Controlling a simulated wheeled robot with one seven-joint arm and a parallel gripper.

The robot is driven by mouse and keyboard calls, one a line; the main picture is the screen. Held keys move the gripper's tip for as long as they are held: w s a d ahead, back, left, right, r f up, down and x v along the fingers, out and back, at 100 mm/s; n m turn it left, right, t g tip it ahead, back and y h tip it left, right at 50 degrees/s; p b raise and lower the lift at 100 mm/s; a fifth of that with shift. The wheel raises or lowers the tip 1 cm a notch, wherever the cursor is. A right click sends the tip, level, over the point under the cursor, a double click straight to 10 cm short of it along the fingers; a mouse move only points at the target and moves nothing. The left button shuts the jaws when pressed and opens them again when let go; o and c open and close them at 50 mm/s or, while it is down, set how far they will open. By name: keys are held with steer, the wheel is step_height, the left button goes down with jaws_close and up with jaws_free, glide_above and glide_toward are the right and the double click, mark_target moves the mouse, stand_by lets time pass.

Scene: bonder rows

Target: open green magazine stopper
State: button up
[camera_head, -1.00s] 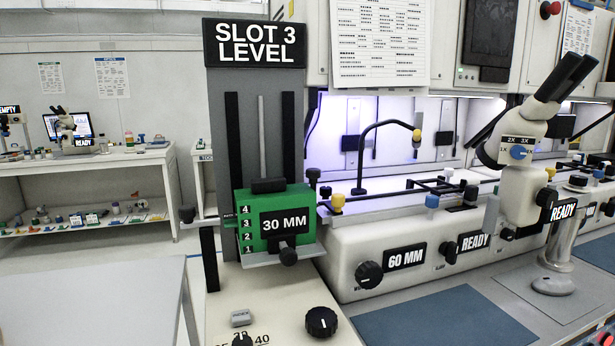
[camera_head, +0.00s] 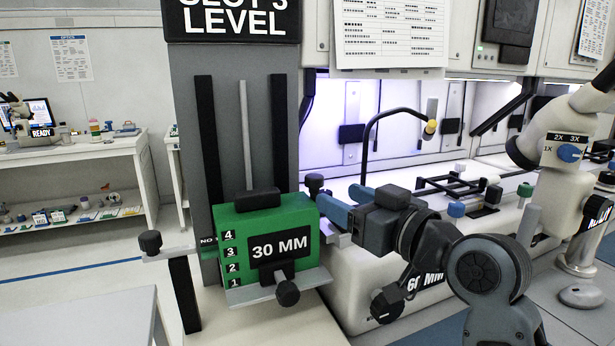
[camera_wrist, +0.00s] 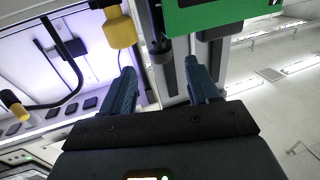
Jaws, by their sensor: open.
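The green magazine (camera_head: 225,224), marked 30 MM with levels 1 to 4, sits on the lift below the slot sign. A black block (camera_head: 258,199) lies on its top and a black knob (camera_head: 287,293) is at its front. I cannot tell which part is the stopper. My gripper (camera_head: 343,202) is open and empty, just right of the magazine, with blue fingers pointing at its right side. In the wrist view, the green magazine (camera_wrist: 215,14) is beyond the right finger, and a yellow knob (camera_wrist: 120,31) is beyond the left finger. My gripper hides that knob in the head view.
A white machine (camera_head: 345,270) with a 60 MM label stands right of the lift, partly behind my arm. A curved black lamp arm (camera_head: 366,140) rises behind my gripper. A microscope (camera_head: 560,150) stands at the right. A grey table (camera_head: 90,325) is at the lower left.

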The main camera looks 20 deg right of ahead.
mark_target(320, 186)
steer(key=shift+w+a+r, duration=0.15)
steer(key=shift+w+r, duration=0.1)
steer(key=shift+w, duration=0.6)
steer(key=p+x, duration=0.1)
steer(key=x, duration=0.5)
steer(key=shift+w+a, duration=0.15)
steer(key=shift+w, duration=0.25)
steer(key=shift+f, duration=0.1)
jaws_close()
